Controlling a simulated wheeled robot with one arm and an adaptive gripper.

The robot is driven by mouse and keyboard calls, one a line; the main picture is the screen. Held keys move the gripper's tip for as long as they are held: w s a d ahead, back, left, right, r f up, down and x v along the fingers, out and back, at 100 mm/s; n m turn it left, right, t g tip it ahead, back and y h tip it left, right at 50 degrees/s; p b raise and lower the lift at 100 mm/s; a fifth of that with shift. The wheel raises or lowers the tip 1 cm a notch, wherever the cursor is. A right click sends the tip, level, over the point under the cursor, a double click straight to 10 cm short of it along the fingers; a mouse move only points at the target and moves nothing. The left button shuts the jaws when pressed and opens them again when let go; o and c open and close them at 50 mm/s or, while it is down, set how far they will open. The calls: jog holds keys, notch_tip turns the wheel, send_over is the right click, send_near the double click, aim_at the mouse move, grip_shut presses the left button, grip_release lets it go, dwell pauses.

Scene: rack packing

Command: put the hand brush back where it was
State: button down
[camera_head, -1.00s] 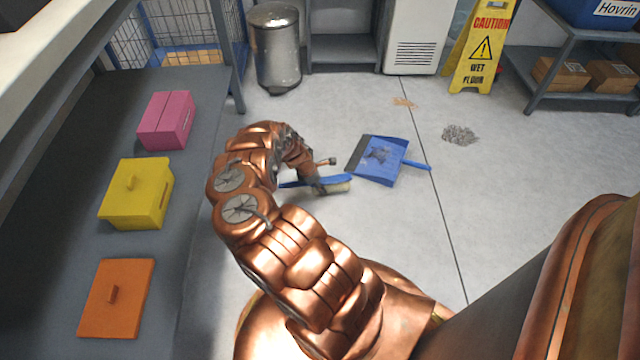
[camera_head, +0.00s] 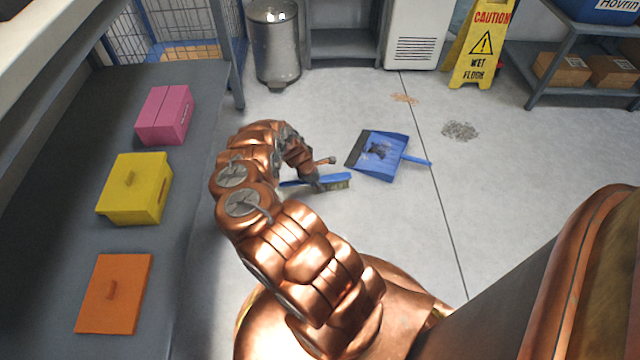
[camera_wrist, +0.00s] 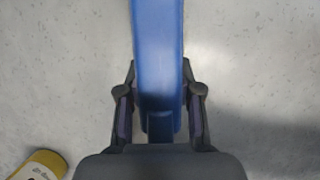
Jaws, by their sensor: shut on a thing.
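The hand brush (camera_head: 337,181) is blue with pale bristles, and it lies level near the floor in the middle of the head view. My gripper (camera_head: 314,184) is shut on it from above, around its blue body. In the wrist view the blue brush (camera_wrist: 158,60) runs between the two dark fingers of my gripper (camera_wrist: 160,108). Part of the brush is hidden behind my gripper. I cannot tell whether the bristles touch the floor.
A blue dustpan (camera_head: 382,155) with dark dirt lies right of the brush. A grey debris pile (camera_head: 460,131) and a brown patch (camera_head: 404,98) are on the floor. A bench (camera_head: 205,150) with boxes stands left. A bin (camera_head: 274,45) and wet-floor sign (camera_head: 478,50) stand behind.

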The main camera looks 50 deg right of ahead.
jog(key=shift+f, duration=0.4)
jog(key=c, duration=0.7)
grip_release()
jog(key=shift+r, duration=0.15)
jog(key=v, duration=0.9)
jog(key=shift+w+a+r, duration=0.15)
jog(key=shift+w+a, duration=0.05)
jog(key=shift+v, duration=1.15)
jog(key=shift+s, duration=0.15)
